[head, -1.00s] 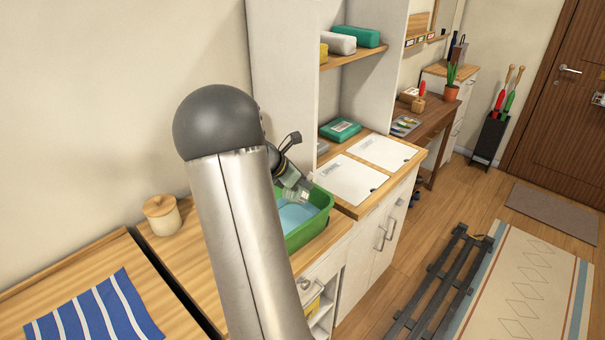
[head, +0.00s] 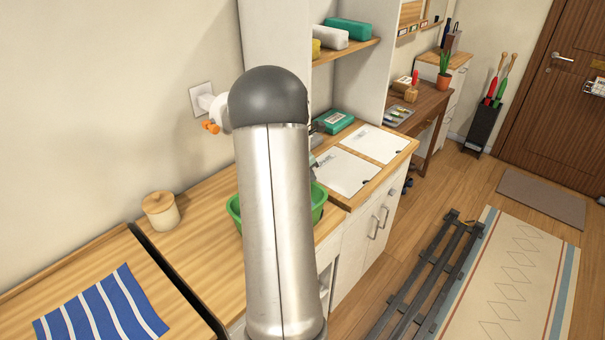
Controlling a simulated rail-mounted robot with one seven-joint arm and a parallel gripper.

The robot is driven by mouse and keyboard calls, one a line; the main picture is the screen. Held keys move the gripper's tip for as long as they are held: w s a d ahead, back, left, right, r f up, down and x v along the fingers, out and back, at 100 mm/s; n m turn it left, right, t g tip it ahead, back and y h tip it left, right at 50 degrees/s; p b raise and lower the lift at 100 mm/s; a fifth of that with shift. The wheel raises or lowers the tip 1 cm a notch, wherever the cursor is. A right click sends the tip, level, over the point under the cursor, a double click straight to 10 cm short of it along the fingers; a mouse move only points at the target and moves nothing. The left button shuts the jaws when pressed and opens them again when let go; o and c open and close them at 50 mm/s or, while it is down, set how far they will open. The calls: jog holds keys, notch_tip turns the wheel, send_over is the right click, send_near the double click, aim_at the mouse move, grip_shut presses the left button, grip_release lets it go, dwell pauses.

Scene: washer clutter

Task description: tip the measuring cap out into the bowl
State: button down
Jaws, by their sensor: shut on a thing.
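The green tub (head: 234,209), the only bowl-like vessel I see, stands on the wooden counter. My upright arm covers its middle, so only its left rim and a strip at the right show. My gripper is hidden behind my arm; at most a small grey-green sliver shows at the arm's right edge, too little to read. The measuring cap is not visible now, and I cannot tell whether it is upright or tilted, or where it is relative to the tub.
A lidded wooden jar (head: 160,212) stands left of the tub. A blue striped cloth (head: 101,312) lies at the front left. A white wall fitting (head: 203,99) has an orange piece below it. White panels (head: 346,172) lie on the counter to the right, near a teal box (head: 334,122).

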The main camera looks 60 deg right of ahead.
jog(key=shift+s+d+r+t+y, duration=0.1)
jog(key=shift+s+d+t+y, duration=0.2)
jog(key=shift+d+y, duration=0.3)
jog(key=shift+s+d+r+t+y, duration=0.1)
jog(key=shift+s+d+t+y, duration=0.15)
jog(key=shift+d+t+y, duration=0.35)
jog(key=shift+s+d+t+y, duration=0.25)
jog(key=shift+d+y, duration=0.15)
jog(key=shift+y, duration=0.4)
jog(key=shift+r, duration=0.1)
jog(key=shift+r, duration=2.5)
jog(key=shift+a, duration=0.1)
